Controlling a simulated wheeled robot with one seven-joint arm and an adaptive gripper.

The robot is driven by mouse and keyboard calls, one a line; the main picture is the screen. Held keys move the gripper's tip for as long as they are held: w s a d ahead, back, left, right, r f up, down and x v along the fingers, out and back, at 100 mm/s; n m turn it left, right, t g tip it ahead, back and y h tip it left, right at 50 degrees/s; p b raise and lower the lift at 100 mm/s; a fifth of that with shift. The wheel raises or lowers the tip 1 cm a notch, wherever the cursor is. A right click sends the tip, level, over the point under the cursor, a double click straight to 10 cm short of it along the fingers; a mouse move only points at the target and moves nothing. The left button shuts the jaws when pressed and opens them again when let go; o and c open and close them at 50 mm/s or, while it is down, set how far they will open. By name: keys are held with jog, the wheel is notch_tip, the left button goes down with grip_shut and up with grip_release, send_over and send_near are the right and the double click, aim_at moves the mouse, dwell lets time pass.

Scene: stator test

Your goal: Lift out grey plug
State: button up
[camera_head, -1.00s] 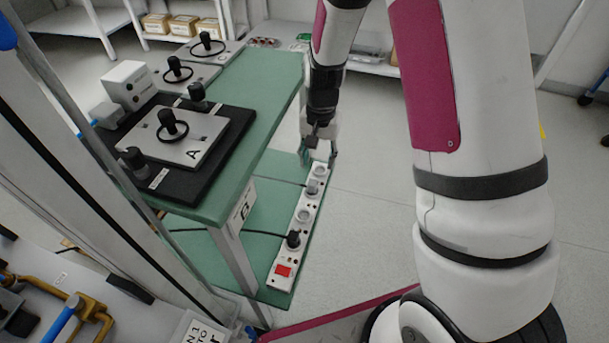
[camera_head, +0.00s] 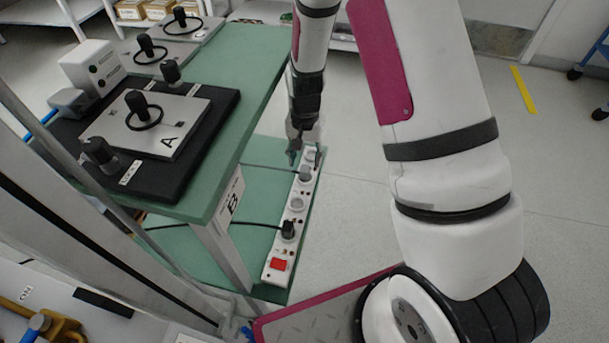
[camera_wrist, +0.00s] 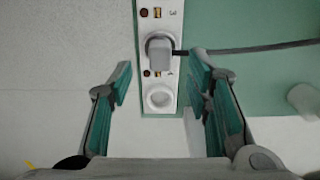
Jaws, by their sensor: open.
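The grey plug (camera_wrist: 159,53) sits in a socket of the white power strip (camera_wrist: 157,123), and its dark cable runs off to the right in the wrist view. In the head view the grey plug (camera_head: 305,173) shows near the far end of the strip (camera_head: 275,249). My gripper (camera_wrist: 158,80) is open, with green-padded fingers on both sides of the strip and nothing between them. The plug lies beyond the fingertips in the wrist view, roughly midway between them. In the head view my gripper (camera_head: 305,160) is over the strip's far end, close to the plug.
A black plug (camera_head: 288,229) and a red switch (camera_head: 278,265) are nearer on the strip. The strip lies on a low green shelf (camera_head: 257,183) beside a green bench (camera_head: 245,75) holding the stator fixture marked A (camera_head: 165,118). Open floor is on the right.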

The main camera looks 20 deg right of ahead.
aim_at(305, 168)
notch_tip(305, 168, down, 4)
jog(key=shift+w+f+b, duration=0.1)
jog(key=shift+f+b, duration=0.1)
jog(key=shift+b, duration=0.7)
jog(key=shift+r, duration=0.1)
grip_shut()
jog(key=shift+r+p, duration=0.3)
jog(key=shift+r, duration=0.2)
jog(key=r, duration=0.1)
jog(key=r+p, duration=0.1)
jog(key=r, duration=0.1)
jog(key=shift+s+d+p, duration=0.1)
jog(key=shift+s+p, duration=0.15)
jog(key=shift+p, duration=0.1)
jog(key=s+d+r+p, duration=0.1)
jog(key=s+d+p, duration=0.1)
jog(key=s, duration=1.3)
jog(key=shift+s+d+p, duration=0.15)
jog(key=shift+d+p, duration=0.15)
jog(key=shift+p, duration=0.05)
